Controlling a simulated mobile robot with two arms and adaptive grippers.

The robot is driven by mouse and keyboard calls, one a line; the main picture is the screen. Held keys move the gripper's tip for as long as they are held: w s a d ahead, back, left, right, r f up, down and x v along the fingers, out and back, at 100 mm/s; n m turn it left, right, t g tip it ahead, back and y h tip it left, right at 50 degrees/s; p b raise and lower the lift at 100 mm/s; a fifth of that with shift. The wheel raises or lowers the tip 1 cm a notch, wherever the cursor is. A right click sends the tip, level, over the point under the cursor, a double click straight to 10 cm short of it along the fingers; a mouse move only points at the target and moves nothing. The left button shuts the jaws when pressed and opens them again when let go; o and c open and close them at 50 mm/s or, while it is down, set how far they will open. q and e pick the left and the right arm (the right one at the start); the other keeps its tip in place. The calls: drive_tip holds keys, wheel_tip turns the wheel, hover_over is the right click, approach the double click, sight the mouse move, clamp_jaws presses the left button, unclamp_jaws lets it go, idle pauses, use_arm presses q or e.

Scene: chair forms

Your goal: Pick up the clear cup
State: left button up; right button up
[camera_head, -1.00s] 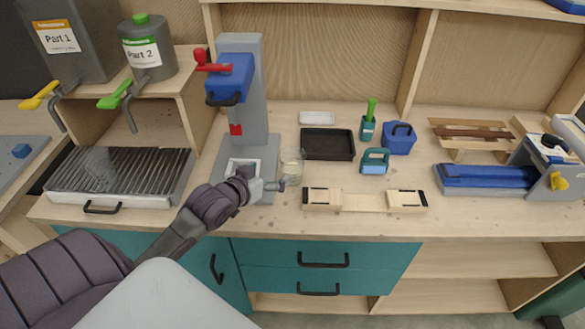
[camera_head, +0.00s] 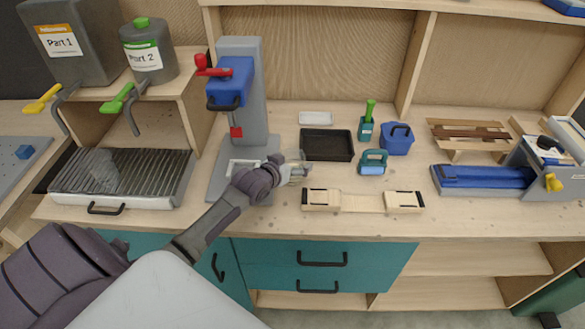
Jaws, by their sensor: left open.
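A clear cup (camera_head: 300,156) stands on the wooden bench, just right of the grey press base. It is see-through and its outline is faint. My left gripper (camera_head: 300,169) is open, at the cup's near side. The fingers overlap the cup in the picture, and I cannot tell whether they touch it. My right gripper is not in view.
A black tray (camera_head: 327,145) lies close to the right of the cup. The grey and blue press (camera_head: 243,95) stands on its left. A wooden fixture (camera_head: 362,200) lies in front on the right. Another faint clear object (camera_head: 104,166) shows on the ribbed drip tray (camera_head: 150,178).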

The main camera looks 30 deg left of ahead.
use_arm(q)
drive_tip(key=c, duration=1)
drive_tip(key=shift+o, duration=0.2)
